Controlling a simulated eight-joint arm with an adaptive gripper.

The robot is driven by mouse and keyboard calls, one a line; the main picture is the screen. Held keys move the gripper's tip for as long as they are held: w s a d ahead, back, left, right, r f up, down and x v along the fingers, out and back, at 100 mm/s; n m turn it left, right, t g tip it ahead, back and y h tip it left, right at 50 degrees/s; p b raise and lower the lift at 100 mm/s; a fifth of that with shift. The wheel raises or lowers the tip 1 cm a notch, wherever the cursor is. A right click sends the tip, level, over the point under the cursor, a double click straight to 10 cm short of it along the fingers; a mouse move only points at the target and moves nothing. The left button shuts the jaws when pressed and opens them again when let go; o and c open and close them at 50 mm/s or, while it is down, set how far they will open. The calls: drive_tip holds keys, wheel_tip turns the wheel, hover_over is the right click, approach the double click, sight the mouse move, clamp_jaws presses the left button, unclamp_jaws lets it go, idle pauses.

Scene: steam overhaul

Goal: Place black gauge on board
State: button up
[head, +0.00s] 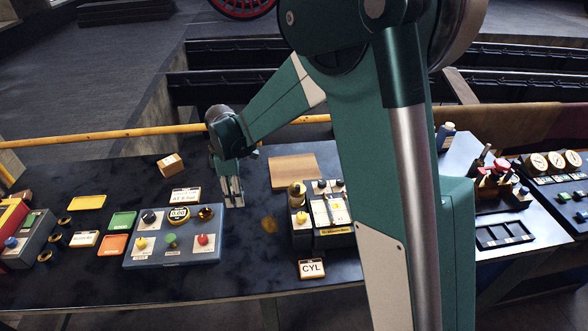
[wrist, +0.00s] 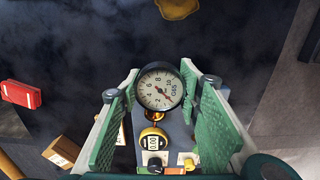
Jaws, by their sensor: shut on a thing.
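My gripper (head: 232,203) points down over the bench, beside the upper right corner of the blue-grey control panel (head: 215,250). In the wrist view, its green-padded fingers (wrist: 160,100) are shut on the black gauge (wrist: 161,90). The gauge has a black rim, a white dial and a red needle, and its face is toward the wrist camera. The gauge cannot be made out in the head view. A flat tan wooden board (head: 293,170) lies on the bench to the right of the gripper. I cannot tell which surface is the task's board.
The panel carries a yellow-ringed display (head: 179,214) and several knobs. A grey unit with a brass cylinder (head: 297,194) stands right of the gripper. A CYL card (head: 312,268) lies at the front edge. Two white gauges (head: 546,162) are at far right. Dark bench lies between panel and unit.

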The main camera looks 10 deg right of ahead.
drive_tip(key=w+d, duration=1.1)
drive_tip(key=w, duration=0.3)
drive_tip(key=p, duration=0.1)
hover_over(294, 169)
drive_tip(key=shift+r, duration=0.15)
drive_tip(key=shift+f, duration=3.1)
drive_tip(key=shift+f, duration=0.1)
drive_tip(key=shift+f, duration=1.8)
drive_tip(key=shift+f, duration=0.1)
